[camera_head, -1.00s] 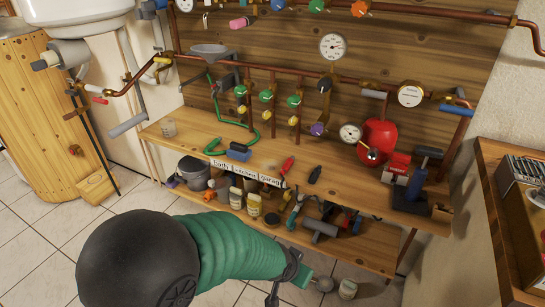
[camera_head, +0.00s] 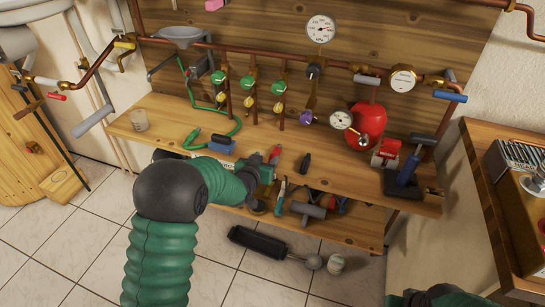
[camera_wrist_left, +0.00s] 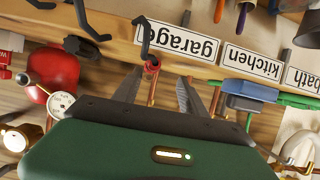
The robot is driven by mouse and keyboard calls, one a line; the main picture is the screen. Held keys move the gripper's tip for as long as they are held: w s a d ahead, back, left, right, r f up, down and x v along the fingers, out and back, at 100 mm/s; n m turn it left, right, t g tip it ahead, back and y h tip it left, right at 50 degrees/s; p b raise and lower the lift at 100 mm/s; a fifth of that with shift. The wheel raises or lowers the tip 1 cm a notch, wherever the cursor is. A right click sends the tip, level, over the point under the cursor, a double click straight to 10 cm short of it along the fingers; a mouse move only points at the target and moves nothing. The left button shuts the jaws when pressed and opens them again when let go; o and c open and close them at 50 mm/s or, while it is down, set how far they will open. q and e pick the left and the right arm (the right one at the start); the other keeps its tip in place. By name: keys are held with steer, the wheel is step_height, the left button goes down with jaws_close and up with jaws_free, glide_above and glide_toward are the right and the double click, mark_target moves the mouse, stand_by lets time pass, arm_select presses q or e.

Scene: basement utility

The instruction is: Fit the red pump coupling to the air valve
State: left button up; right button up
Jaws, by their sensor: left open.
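My left gripper (camera_head: 276,166) is open at the front edge of the wooden bench, beside the hanging labels. In the left wrist view its two grey fingers (camera_wrist_left: 157,88) stand apart, with a small red-ended piece (camera_wrist_left: 152,66) seen between them. This may be the pump coupling; contact cannot be told. The red vessel (camera_head: 367,122) with a white dial gauge (camera_head: 341,120) stands right of the gripper. A small fitting beside the gauge may be the air valve. Only a bit of my right arm shows at lower right.
A blue-and-grey upright tool (camera_head: 406,168) stands at the bench's right end. A dark small object (camera_head: 305,162) lies near the gripper. A blue block (camera_head: 222,143) and green hose lie to the left. Copper pipes with green-handled valves (camera_head: 247,82) rise behind. A lower shelf holds tools.

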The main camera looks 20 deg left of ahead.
mark_target(274, 155)
arm_select(q)
steer(key=shift+w+d+f+b, duration=0.2)
steer(key=shift+w+f+b, duration=0.1)
steer(key=shift+w+f, duration=0.25)
steer(key=shift+w+d+f+b, duration=0.15)
steer(key=shift+w+f+b, duration=0.15)
steer(key=shift+w, duration=0.4)
steer(key=shift+w+d+f, duration=0.15)
steer(key=shift+w+d, duration=0.85)
steer(key=shift+d, duration=0.2)
steer(key=shift+s+a, duration=0.1)
steer(key=shift+a, duration=0.3)
steer(key=shift+c, duration=1)
steer(key=shift+a, duration=0.55)
steer(key=c, duration=0.5)
steer(key=shift+c, duration=1.1)
steer(key=shift+d, duration=0.25)
jaws_close()
steer(key=shift+d, duration=0.4)
steer(key=shift+a, duration=0.1)
arm_select(e)
steer(key=shift+d+f, duration=0.65)
steer(key=shift+f, duration=0.1)
